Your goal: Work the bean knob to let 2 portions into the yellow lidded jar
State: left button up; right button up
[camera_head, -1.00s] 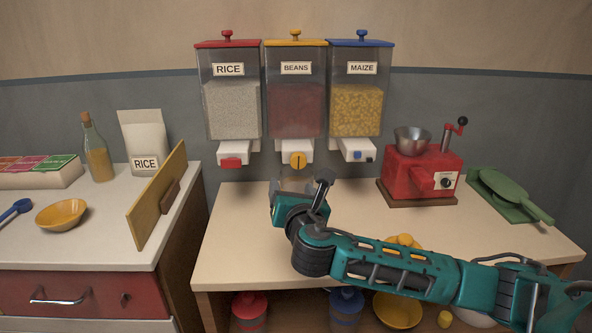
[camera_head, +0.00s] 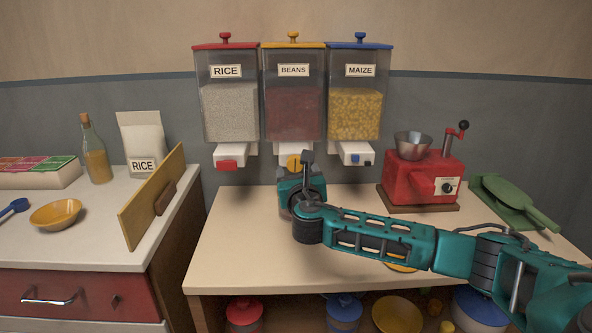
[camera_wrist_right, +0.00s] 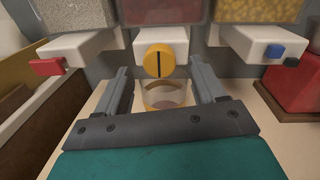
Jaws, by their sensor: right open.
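The bean dispenser (camera_head: 293,113) hangs on the wall between rice and maize. Its round yellow knob (camera_wrist_right: 159,61) has a dark upright slot; in the head view the knob (camera_head: 293,163) is partly covered by my right arm. My right gripper (camera_wrist_right: 163,82) is open and empty, its fingers apart to either side, below and in front of the knob. A clear jar with a yellowish band (camera_wrist_right: 165,96) stands under the bean spout, seen between the fingers; its contents cannot be made out. In the head view my gripper (camera_head: 302,182) hides this jar. My left gripper is not in view.
The rice dispenser (camera_head: 228,110) with red lever and maize dispenser (camera_head: 355,112) with blue knob flank the bean one closely. A red grinder (camera_head: 425,178) stands right. A yellow item (camera_head: 401,267) is mostly behind my arm. The counter's left front is clear.

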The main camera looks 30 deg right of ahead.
aim_at(295, 163)
jog(key=shift+x, duration=1.3)
jog(key=c, duration=1.1)
